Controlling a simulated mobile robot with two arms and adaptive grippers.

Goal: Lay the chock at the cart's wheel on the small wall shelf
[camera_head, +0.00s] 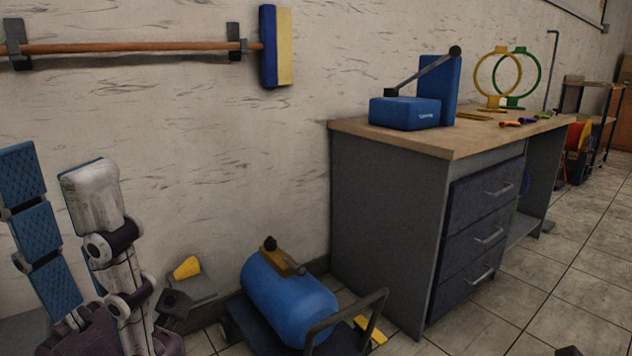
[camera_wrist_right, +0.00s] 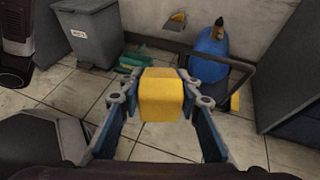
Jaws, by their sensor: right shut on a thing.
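A yellow chock (camera_wrist_right: 161,96) is held in my right gripper (camera_wrist_right: 160,82), shut on it from both sides in the right wrist view. The small wall shelf (camera_head: 198,287) is low on the wall, left of the cart, with a yellow wedge (camera_head: 187,268) on it. The shelf also shows at the top of the wrist view (camera_wrist_right: 173,25), ahead of the held chock and apart from it. The cart (camera_head: 240,322) carries a blue tank (camera_head: 290,300). My left gripper (camera_head: 52,178) points up at the left, its fingers apart and empty. My right gripper is not clearly visible in the head view.
A yellow piece (camera_head: 370,330) lies on the floor by the cart's handle (camera_head: 350,318). A workbench (camera_head: 385,220) with drawers stands right of the cart. A grey bin (camera_wrist_right: 92,40) and a green item (camera_wrist_right: 135,60) are left of the shelf.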

